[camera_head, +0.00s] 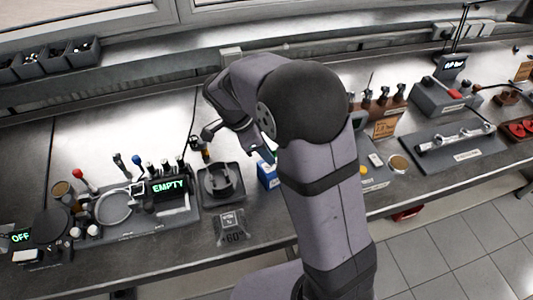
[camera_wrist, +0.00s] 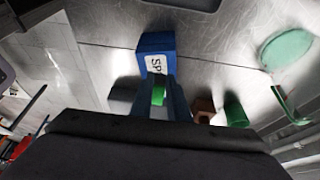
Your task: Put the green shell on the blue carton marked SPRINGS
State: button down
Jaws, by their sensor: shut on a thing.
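The blue carton (camera_wrist: 155,42) stands upright on the metal bench, with a white label reading "SP", the rest cut off. In the head view, part of the carton (camera_head: 266,172) shows beside my arm. My gripper (camera_wrist: 160,92) is shut on a small green piece, which looks like the green shell (camera_wrist: 158,97). In the wrist view the shell overlaps the carton's lower edge; whether they touch I cannot tell.
In the wrist view, a green cylinder (camera_wrist: 235,110), a flat green disc (camera_wrist: 287,48) and a thin green curved piece (camera_wrist: 290,108) lie to the right. A brown block (camera_wrist: 204,108) is near the gripper. In the head view, a black stand (camera_head: 220,184) is left of the carton.

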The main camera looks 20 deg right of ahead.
jog(key=shift+f, duration=0.8)
jog(key=shift+f, duration=0.1)
jog(key=shift+f, duration=0.1)
jog(key=c, duration=1.7)
grip_release()
jog(key=shift+r, duration=0.25)
jog(key=b+v, duration=0.2)
jog(key=v, duration=1)
